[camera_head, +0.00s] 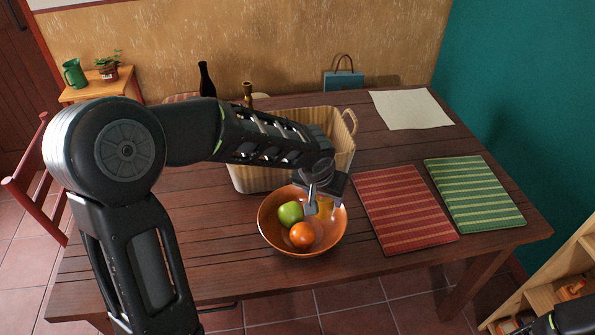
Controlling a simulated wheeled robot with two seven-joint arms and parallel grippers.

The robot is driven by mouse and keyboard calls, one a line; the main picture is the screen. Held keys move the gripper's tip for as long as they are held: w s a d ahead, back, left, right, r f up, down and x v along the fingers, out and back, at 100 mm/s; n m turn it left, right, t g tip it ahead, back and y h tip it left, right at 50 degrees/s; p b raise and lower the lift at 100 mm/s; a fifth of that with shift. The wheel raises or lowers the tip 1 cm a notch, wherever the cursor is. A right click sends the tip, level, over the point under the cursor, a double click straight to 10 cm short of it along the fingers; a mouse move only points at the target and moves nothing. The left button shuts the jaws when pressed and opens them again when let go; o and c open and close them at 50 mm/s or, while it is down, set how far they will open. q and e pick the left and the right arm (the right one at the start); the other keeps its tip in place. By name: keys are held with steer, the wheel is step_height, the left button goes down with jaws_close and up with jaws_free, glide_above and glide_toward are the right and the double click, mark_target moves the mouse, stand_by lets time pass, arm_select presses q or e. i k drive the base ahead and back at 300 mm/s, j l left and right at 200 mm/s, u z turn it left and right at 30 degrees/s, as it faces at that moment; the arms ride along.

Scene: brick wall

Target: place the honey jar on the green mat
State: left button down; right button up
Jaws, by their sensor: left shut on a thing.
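My left gripper (317,203) points down over the right part of an orange-brown bowl (275,232). It is shut on a small amber thing, which looks like the honey jar (326,207). The jar is mostly hidden by the fingers and wrist, and I cannot tell whether it touches the bowl. The green mat (474,194), with pale stripes, lies flat and bare at the table's right side, well to the right of the gripper. My right gripper is not in view; only a dark piece of that arm shows at the lower right corner.
The bowl holds a green apple (290,213) and an orange (302,235). A red striped mat (404,209) lies between bowl and green mat. A wicker basket (343,150) stands behind my arm. Behind are bottles (206,80), a cream cloth (411,109) and a blue bag (343,80).

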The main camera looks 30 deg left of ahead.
mark_target(474, 188)
steer(key=z, duration=1.2)
steer(key=i+j, duration=0.15)
steer(key=i, duration=0.9)
